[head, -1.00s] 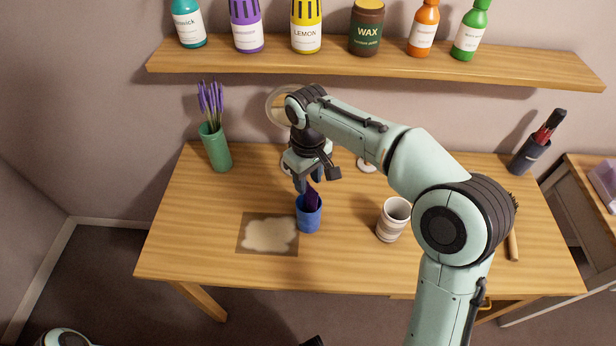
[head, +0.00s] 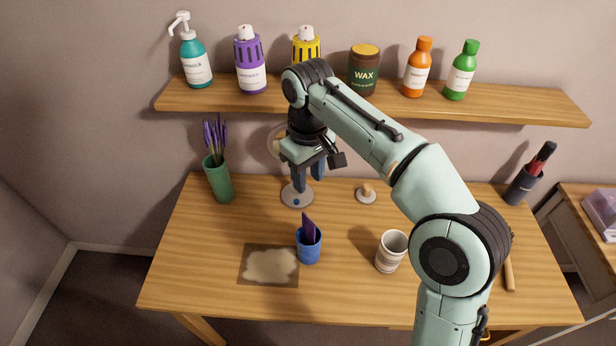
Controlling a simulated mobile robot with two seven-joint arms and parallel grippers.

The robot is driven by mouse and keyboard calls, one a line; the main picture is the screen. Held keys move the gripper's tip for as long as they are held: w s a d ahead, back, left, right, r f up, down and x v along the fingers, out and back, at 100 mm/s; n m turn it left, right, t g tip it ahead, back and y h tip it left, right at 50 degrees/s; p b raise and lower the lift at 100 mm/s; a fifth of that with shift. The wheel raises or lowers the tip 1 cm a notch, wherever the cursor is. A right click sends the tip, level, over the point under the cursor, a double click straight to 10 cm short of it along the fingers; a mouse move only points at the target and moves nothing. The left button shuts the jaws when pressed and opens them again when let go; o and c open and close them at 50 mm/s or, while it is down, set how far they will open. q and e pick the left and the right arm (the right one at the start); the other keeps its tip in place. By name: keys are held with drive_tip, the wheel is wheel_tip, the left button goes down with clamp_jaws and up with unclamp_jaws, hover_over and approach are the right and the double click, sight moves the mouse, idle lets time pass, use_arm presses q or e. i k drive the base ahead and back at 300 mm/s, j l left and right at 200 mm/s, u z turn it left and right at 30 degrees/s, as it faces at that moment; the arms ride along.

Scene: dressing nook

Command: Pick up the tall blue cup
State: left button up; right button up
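The tall blue cup (head: 309,250) stands upright on the wooden table, with a dark purple flat item (head: 308,227) sticking out of its top. My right gripper (head: 308,182) points down above and behind the cup in the head view, clear of it. Its two blue-grey fingers are apart with nothing between them. My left gripper is not in view.
A beige-patched mat (head: 247,275) lies left of the cup, a white striped cup (head: 388,262) to its right. A round mirror (head: 296,203) and ring holder (head: 367,197) stand behind. A green vase (head: 220,186) stands back left. A bottle shelf (head: 420,105) hangs above.

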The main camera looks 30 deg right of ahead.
sight(309, 255)
drive_tip(key=k, duration=1)
